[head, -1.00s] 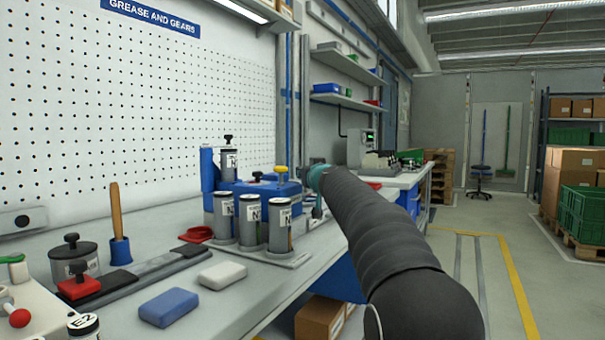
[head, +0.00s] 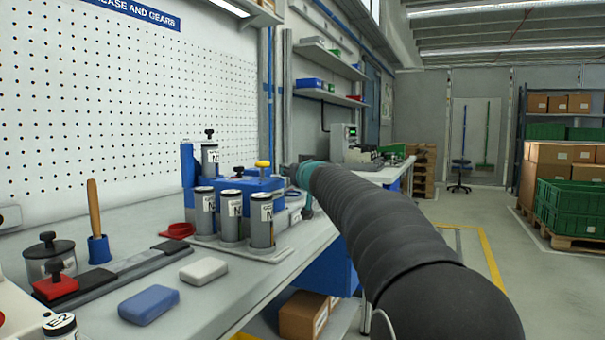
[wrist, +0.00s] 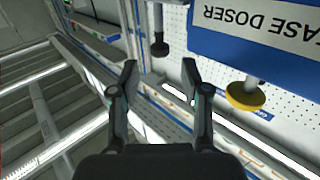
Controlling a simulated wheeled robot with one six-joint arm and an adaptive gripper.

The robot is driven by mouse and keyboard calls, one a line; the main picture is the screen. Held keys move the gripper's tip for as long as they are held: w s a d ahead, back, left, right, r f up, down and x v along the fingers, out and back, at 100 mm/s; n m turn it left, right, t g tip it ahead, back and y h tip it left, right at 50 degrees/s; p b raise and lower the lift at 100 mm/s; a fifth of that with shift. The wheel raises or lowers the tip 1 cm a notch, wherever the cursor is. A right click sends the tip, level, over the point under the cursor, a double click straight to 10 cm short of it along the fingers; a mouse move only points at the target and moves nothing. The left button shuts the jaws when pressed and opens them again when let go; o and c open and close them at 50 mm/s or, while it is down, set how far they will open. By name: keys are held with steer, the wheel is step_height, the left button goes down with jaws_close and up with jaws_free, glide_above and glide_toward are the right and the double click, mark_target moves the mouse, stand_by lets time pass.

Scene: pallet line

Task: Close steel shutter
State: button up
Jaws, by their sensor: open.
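I cannot make out a steel shutter for certain in either view. My gripper (wrist: 160,74) is open in the wrist view, with nothing between its two fingers. A blue grease doser (wrist: 265,40) with a yellow knob (wrist: 245,95) is at the upper right there, apart from the fingers. A dark-tipped post (wrist: 159,35) shows beyond the gap between the fingers.
The bench (head: 230,290) carries labelled canisters (head: 262,222), a blue block (head: 148,304), a white block (head: 204,271) and a red-ended bar. Cartons (head: 303,315) sit below. Green crates (head: 570,208) stand on a pallet at right. The floor aisle (head: 440,212) beyond my arm looks clear.

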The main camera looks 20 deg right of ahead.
steer(key=s, duration=0.6)
steer(key=shift+s+d, duration=0.15)
steer(key=shift+d, duration=0.15)
steer(key=shift+c, duration=0.3)
